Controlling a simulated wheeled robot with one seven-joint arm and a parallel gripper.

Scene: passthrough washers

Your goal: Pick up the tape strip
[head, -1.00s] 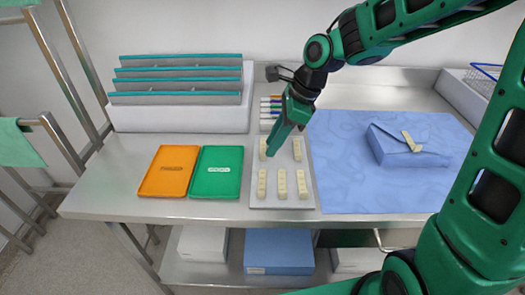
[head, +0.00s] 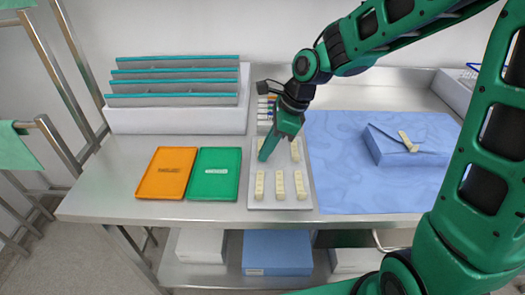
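Several cream tape strips lie in two rows on a light grey tray (head: 283,205). The front row has a left strip (head: 259,185), a middle strip (head: 280,185) and a right strip (head: 301,185). A back-row strip (head: 295,151) shows to the right of my gripper. Another cream strip (head: 408,141) lies on the flap of a blue wrapped package (head: 393,154). My gripper (head: 264,157) points down at the left of the tray's back row and hides what is there. I cannot tell its finger opening or whether it touches anything.
An orange tray (head: 167,173) and a green tray (head: 215,173) lie left of the strips. A grey rack (head: 175,120) stands behind them. Coloured markers (head: 265,107) sit behind the strip tray. A blue mat (head: 350,190) covers the right of the steel table.

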